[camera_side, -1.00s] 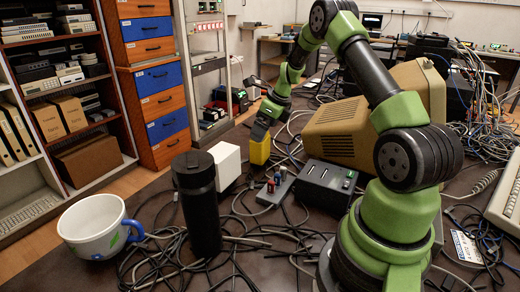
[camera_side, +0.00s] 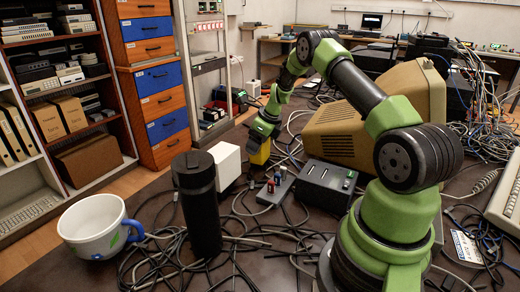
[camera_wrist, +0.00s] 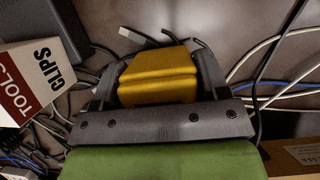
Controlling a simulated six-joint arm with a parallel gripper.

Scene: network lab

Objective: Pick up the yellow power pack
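In the wrist view the pack (camera_wrist: 158,78) sits between the two dark fingers. My gripper (camera_side: 262,140) is over the pack from above, with one finger on each side. In the wrist view my gripper (camera_wrist: 160,75) looks open, with the fingers close to the pack's sides. Whether either finger touches it is hard to tell.
A white box (camera_side: 226,165) stands left of the pack; its CLIPS side (camera_wrist: 50,75) shows in the wrist view. A black cylinder (camera_side: 198,205) and a mug (camera_side: 95,228) stand nearer. Loose cables surround the pack. A beige monitor (camera_side: 350,125) stands to the right.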

